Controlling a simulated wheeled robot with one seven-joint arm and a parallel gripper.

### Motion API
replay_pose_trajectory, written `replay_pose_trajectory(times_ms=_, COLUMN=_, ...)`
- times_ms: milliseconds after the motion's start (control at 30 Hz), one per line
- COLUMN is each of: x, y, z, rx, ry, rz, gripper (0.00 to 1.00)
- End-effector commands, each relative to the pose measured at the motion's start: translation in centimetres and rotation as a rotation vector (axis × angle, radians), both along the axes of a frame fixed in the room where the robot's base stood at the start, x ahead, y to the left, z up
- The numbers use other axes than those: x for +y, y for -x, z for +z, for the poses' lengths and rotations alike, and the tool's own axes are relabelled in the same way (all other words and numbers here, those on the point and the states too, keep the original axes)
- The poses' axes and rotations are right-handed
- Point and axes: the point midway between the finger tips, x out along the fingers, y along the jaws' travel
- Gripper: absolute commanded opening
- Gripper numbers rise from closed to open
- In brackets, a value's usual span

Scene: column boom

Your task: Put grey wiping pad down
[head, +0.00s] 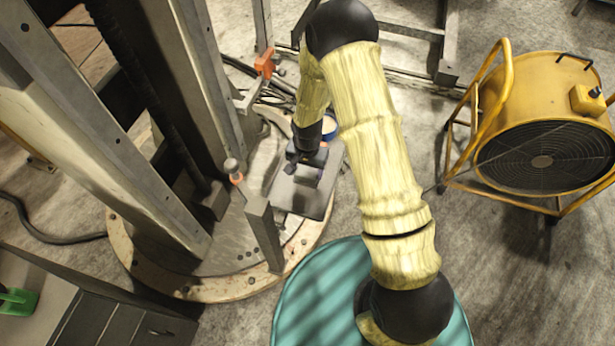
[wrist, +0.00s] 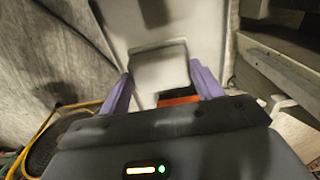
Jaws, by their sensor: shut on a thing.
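My gripper (head: 303,164) points down over a flat grey plate (head: 287,199) beside the column base. In the wrist view its two purple fingers (wrist: 161,72) stand on either side of a pale grey block, the wiping pad (wrist: 160,66), and are shut on it. The pad also shows in the head view (head: 308,176), partly covered by the gripper. The plate lies behind the pad in the wrist view (wrist: 195,25). I cannot tell whether the pad touches the plate.
A metal column (head: 165,130) rises close on the left from a round base (head: 180,285). An orange-topped clamp (head: 265,64) and cables are near the gripper. A teal drum top (head: 310,300) is in front. A yellow fan (head: 545,130) stands at right, with bare floor between.

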Motion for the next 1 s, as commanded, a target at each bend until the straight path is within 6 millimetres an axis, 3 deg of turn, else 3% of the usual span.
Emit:
replay_pose_trajectory(times_ms=100, x=0.0, y=0.0, z=-1.0, rx=0.0, ry=0.0, rz=0.001, gripper=0.46)
replay_pose_trajectory(times_ms=467, x=0.0, y=0.0, z=-1.4, rx=0.0, ry=0.0, rz=0.001, gripper=0.46)
replay_pose_trajectory(times_ms=733, x=0.0, y=0.0, z=-4.3, rx=0.001, ry=0.001, rz=0.0, gripper=0.46)
replay_pose_trajectory(times_ms=1000, x=0.0, y=0.0, z=-4.9, rx=0.0, ry=0.0, rz=0.0, gripper=0.47)
